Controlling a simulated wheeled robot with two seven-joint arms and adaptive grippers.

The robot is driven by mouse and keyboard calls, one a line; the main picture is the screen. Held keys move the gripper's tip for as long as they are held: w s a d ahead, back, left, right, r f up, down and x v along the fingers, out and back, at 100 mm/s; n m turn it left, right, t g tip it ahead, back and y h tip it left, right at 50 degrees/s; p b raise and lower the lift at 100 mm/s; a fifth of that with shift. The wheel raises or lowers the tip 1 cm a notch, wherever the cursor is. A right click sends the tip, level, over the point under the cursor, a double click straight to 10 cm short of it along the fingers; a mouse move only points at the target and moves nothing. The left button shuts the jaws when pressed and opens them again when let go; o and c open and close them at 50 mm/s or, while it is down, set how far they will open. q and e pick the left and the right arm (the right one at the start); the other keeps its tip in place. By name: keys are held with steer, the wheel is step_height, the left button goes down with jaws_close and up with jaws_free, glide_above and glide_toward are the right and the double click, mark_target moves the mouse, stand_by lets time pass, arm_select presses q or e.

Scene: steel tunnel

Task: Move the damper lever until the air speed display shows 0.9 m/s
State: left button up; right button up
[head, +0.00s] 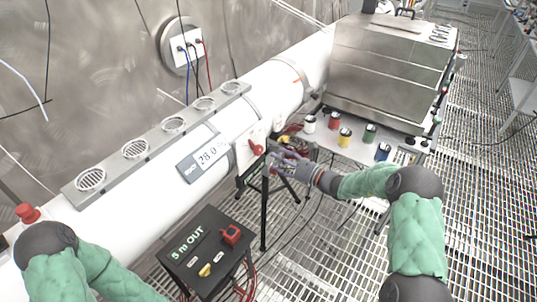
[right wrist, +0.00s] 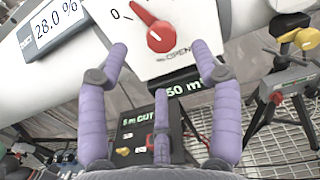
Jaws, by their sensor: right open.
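The damper lever is a red pointer knob (head: 256,149) on a white plate on the white duct. In the right wrist view the lever (right wrist: 157,36) points up and left, near the "0" mark, with "OPEN" at lower right. A grey display (head: 203,153) on the duct reads 28.0 %; it also shows in the right wrist view (right wrist: 48,32). No m/s reading is legible. My right gripper (head: 277,161) is open and empty, just right of the lever. In the right wrist view its purple fingers (right wrist: 161,52) spread on either side of the lever, apparently not touching it. My left gripper is out of view.
A black box marked "5 m OUT" (head: 208,250) stands below the duct. A shelf (head: 340,140) with several coloured cups sits beside a steel cabinet (head: 388,75). A black tripod (head: 264,215) stands under the duct. Grating floor lies open at right.

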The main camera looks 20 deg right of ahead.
steer(key=shift+v, duration=1.6)
steer(key=s+a+f+n+g, duration=0.3)
steer(key=s+a+f+g, duration=0.25)
steer(key=f, duration=0.35)
steer(key=s+a+f+n+g, duration=0.35)
steer(key=s+a+f, duration=0.35)
steer(key=f, duration=0.3)
steer(key=s+a+f+n+g+h, duration=0.2)
steer(key=s+f+n, duration=0.4)
steer(key=s+n, duration=0.3)
steer(key=s+a+f+n+g+h, duration=0.2)
steer(key=s+f+n+h, duration=0.3)
steer(key=s+n, duration=0.4)
steer(key=shift+s+a+f+g, duration=0.4)
steer(key=shift+s+a+f, duration=0.45)
steer(key=shift+s, duration=0.35)
steer(key=shift+d+f, duration=0.1)
steer(key=shift+d, duration=0.05)
stand_by(1.3)
